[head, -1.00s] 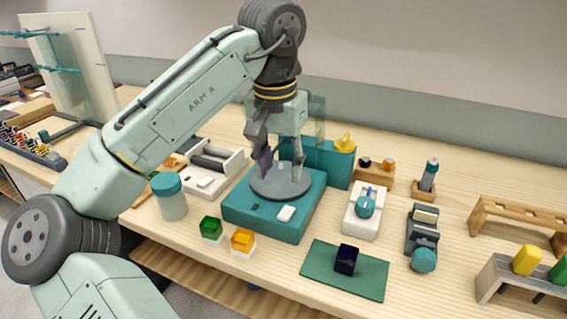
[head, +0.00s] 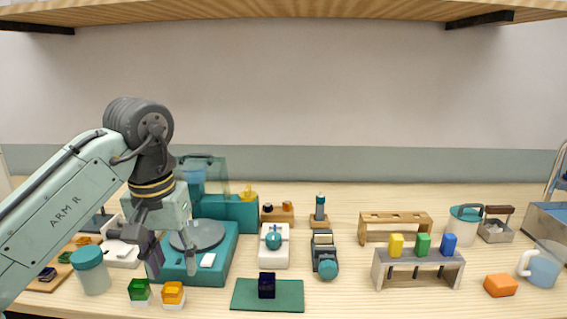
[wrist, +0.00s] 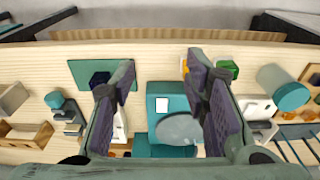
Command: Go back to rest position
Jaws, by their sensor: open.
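My gripper (head: 173,264) is open and empty. In the head view it hangs at the left, in front of the teal machine (head: 222,262) with its round grey plate (head: 203,235). In the wrist view the two fingers of my gripper (wrist: 160,72) stand wide apart, with the teal machine (wrist: 158,88) between and below them. Nothing is between the pads. My arm reaches in from the lower left and hides part of the bench.
A teal-lidded jar (head: 91,275), a green block (head: 138,289) and an amber block (head: 172,292) stand near the gripper. A dark blue block (head: 267,285) sits on a green mat (head: 240,296). A shelf (head: 270,10) spans the top. Several items stand at right.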

